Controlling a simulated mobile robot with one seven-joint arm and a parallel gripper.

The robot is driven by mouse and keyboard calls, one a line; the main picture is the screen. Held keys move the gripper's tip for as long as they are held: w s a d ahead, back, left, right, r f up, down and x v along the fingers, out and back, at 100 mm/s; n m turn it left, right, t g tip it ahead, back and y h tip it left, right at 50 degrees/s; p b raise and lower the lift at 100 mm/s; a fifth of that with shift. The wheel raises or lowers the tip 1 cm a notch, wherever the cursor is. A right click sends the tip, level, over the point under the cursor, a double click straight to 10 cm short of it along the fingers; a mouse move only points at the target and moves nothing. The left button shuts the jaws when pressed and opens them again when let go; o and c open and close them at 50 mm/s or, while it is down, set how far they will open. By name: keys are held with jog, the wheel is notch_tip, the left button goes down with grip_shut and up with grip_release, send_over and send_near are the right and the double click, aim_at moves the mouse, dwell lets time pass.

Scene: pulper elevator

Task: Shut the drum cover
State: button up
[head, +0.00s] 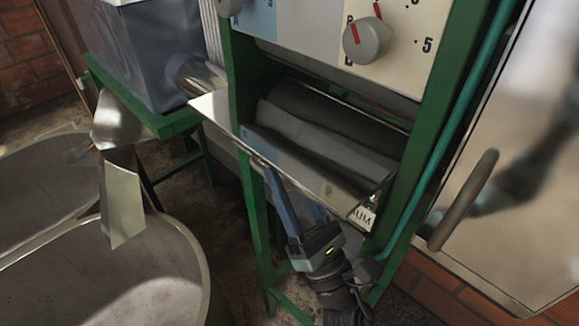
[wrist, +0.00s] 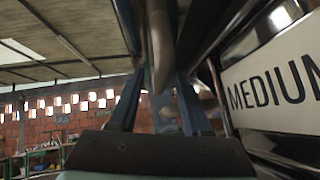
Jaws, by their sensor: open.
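The drum cover (head: 300,172) is a shiny metal flap on the green machine. In the head view it hangs open, tilted outward below the drum opening, and the dark drum space with a grey roller (head: 325,140) shows behind it. My gripper (head: 293,195) is below the cover's front face, its blue fingers pointing up toward the lower edge. The fingertips are partly hidden by the cover, so I cannot tell whether they touch it. In the wrist view my gripper (wrist: 158,95) has its fingers apart, with a narrow grey shape seen between and above them.
A control panel with a knob (head: 366,40) is above the opening. A door with a vertical handle (head: 463,200) stands at the right. Large round tanks (head: 105,265) and a metal chute (head: 122,190) are at the left. A MEDIUM label (wrist: 275,80) is close at the wrist's right.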

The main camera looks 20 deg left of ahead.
jog(key=shift+r, duration=0.1)
jog(key=shift+c, duration=0.2)
grip_shut()
dwell(1.3)
